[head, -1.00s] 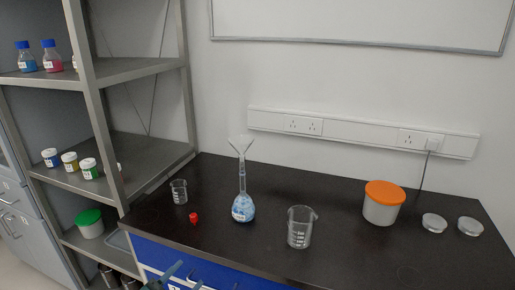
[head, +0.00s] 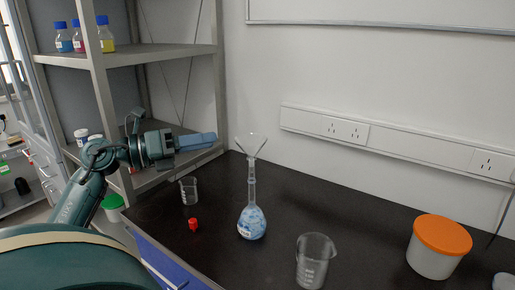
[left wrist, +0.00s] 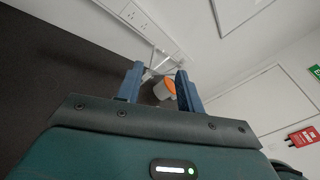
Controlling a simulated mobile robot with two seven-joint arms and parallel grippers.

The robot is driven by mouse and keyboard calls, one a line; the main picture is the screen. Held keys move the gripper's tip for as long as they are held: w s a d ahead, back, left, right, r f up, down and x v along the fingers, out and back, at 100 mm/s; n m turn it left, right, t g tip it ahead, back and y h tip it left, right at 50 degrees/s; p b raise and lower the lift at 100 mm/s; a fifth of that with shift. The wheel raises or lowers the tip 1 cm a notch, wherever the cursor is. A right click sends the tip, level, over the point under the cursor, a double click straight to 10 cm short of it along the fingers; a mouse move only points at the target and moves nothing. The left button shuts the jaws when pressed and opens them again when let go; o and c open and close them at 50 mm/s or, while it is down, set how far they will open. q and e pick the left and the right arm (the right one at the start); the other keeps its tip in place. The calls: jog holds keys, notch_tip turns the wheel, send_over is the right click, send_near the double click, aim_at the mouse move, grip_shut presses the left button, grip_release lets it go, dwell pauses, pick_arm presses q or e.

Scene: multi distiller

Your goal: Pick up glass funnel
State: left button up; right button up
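The clear glass funnel (head: 251,147) stands upright in the neck of a flask (head: 252,222) that holds blue and white contents, on the dark bench. My left gripper (head: 213,139) is left of the funnel, at about its height in the picture, pointing toward it with a gap between. In the left wrist view my left gripper (left wrist: 160,84) has its two blue fingers apart with nothing gripped. A faint clear shape behind the fingers there may be the funnel, but I cannot tell. My right gripper is not in view.
A small beaker (head: 189,191) and a red cap (head: 193,224) sit left of the flask. A larger beaker (head: 314,262) and an orange-lidded tub (head: 438,247) are to the right. A metal shelf (head: 140,53) stands at the left. The bench behind the flask is clear.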

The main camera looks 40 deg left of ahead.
aim_at(245, 139)
pick_arm(q)
jog(key=p+x, duration=0.1)
jog(key=x, duration=0.8)
jog(key=shift+w+f+p, duration=0.25)
jog(key=shift+w+p, duration=0.15)
jog(key=shift+w, duration=0.05)
jog(key=shift+d+f, duration=0.1)
grip_shut()
